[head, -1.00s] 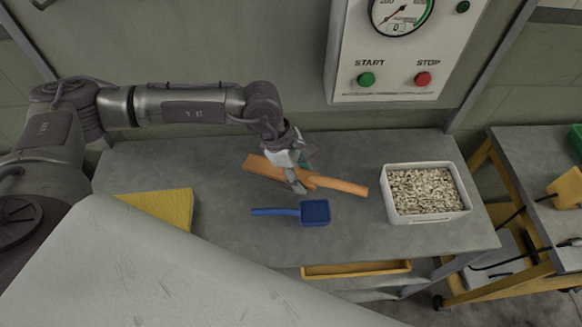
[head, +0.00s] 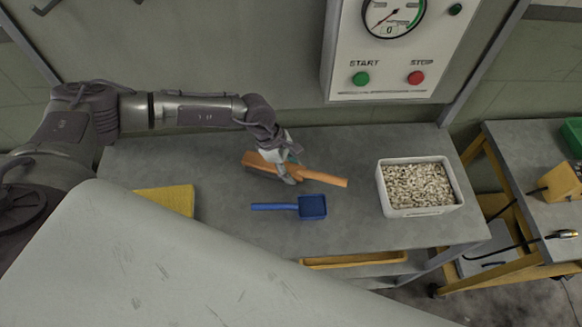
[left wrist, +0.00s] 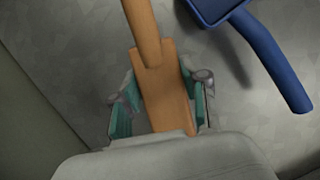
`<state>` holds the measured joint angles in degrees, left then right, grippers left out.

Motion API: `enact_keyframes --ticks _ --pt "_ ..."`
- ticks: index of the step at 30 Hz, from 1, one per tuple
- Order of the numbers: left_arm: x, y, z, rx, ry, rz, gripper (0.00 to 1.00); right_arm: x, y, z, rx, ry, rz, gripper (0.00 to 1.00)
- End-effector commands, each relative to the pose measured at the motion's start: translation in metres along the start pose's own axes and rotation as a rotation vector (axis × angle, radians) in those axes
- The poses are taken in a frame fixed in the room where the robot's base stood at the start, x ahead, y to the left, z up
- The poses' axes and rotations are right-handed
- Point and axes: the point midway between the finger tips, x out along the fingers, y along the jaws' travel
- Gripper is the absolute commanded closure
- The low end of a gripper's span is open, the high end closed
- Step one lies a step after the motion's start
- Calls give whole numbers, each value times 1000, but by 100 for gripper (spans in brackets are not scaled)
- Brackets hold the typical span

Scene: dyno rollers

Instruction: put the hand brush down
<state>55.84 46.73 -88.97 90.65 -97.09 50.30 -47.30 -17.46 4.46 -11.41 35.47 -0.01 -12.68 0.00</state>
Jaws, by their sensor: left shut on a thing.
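The hand brush (head: 325,179) has an orange wooden body and handle. It lies level, at or just above the grey table (head: 230,222), behind the blue scoop. My left gripper (head: 290,174) is shut on the brush near its middle. In the left wrist view the brush (left wrist: 158,85) runs between the two teal-padded fingers (left wrist: 160,105), with its handle pointing away. Its underside is hidden, so I cannot tell whether it touches the table. My right gripper is not in view.
A blue scoop (head: 312,207) lies in front of the brush. A white bin of pale pellets (head: 421,212) stands to the right. A yellow cloth (head: 168,199) lies at left. A wall panel (head: 390,90) with a gauge and buttons is behind. Bare table lies between brush and bin.

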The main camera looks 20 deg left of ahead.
Motion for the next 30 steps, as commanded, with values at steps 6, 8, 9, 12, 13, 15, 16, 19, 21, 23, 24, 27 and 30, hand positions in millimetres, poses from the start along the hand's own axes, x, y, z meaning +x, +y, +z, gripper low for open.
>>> enact_keyframes --ticks 6,8,9,12,13,15,16,19,21,23,24,27,30 --pt "2 0 -1 0 0 0 32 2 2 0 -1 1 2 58" --pt "2 0 -1 -1 0 0 30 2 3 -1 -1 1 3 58" --pt "2 0 -1 -1 0 0 30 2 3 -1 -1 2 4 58" --pt "2 0 -1 -1 0 0 30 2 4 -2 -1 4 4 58" --pt "2 0 -1 -1 0 0 30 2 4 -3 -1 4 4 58" --pt "1 0 -1 0 0 0 30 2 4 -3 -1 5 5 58" --pt "0 0 0 0 0 0 30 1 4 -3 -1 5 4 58" --pt "-4 0 0 -1 0 1 30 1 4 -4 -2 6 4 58" --pt "-13 1 -1 -1 -1 3 30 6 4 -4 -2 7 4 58" --pt "-24 1 -1 -1 0 3 30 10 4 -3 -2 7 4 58" --pt "-32 1 -2 -1 -1 5 30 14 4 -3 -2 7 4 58" --pt "-54 1 -1 1 -1 5 30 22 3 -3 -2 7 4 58" --pt "-76 1 -2 1 1 5 30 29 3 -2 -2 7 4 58"
